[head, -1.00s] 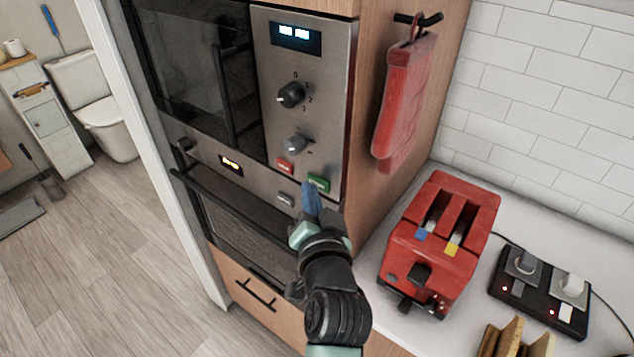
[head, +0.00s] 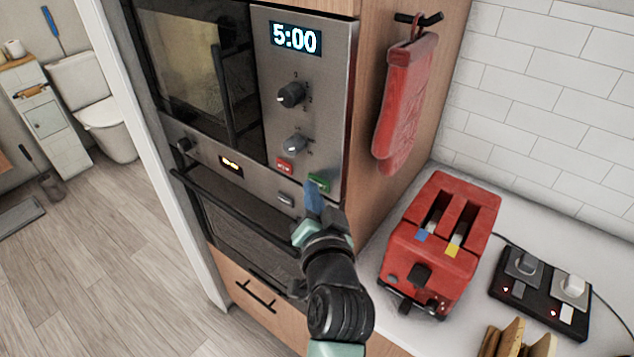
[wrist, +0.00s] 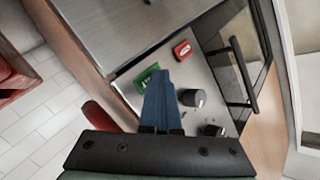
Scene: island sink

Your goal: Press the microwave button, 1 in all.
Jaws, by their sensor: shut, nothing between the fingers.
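The microwave (head: 348,100) is built into a wooden cabinet, with its door on the left and a steel control panel on the right. Its display (head: 296,38) reads 5:00, and the inside behind the door glass is lit. A green button (head: 319,182) and a red button (head: 285,166) sit low on the panel, below two knobs. My gripper (head: 311,190) is shut and empty, its blue fingertips at the lower edge of the green button. In the wrist view the fingertips (wrist: 162,75) lie beside the green button (wrist: 148,79); contact cannot be told for sure.
An oven (head: 245,225) with a bar handle is below the microwave. A red oven mitt (head: 405,105) hangs on the cabinet side. A red toaster (head: 410,245) and a black power strip (head: 540,295) stand on the counter at right.

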